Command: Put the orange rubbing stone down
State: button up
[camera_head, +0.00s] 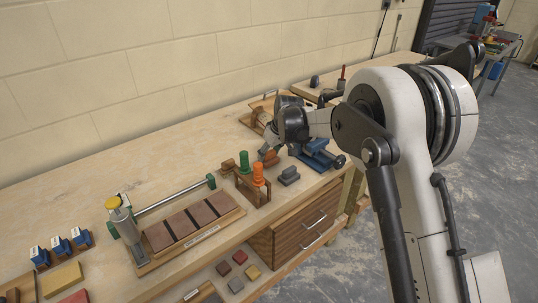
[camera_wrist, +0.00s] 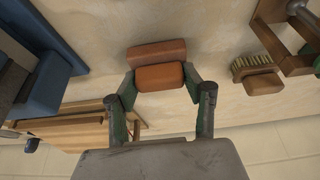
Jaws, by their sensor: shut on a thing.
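The orange rubbing stone (camera_wrist: 160,77) is between the two fingers of my gripper (camera_wrist: 162,86) in the wrist view, and the fingers touch its ends. A darker brown-orange block shape (camera_wrist: 156,52) lies right against it; I cannot tell if this is part of the stone or a separate piece. In the head view my gripper (camera_head: 268,154) is low over the workbench (camera_head: 185,120), between the handle rack and the blue vise. The stone shows only in part there. I cannot tell whether its underside touches the bench.
The blue vise (camera_head: 318,156) stands close to the right. A wooden rack (camera_head: 252,190) with green and orange handles stands in front, with a grey block (camera_head: 289,175) beside it. A brush (camera_wrist: 257,75) lies nearby. The bench toward the back wall is bare.

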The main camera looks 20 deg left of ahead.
jog(key=shift+f, duration=0.15)
jog(key=shift+f, duration=0.15)
jog(key=shift+f, duration=0.1)
jog(key=o, duration=1.1)
jog(key=v, duration=1.2)
jog(key=shift+r, duration=0.3)
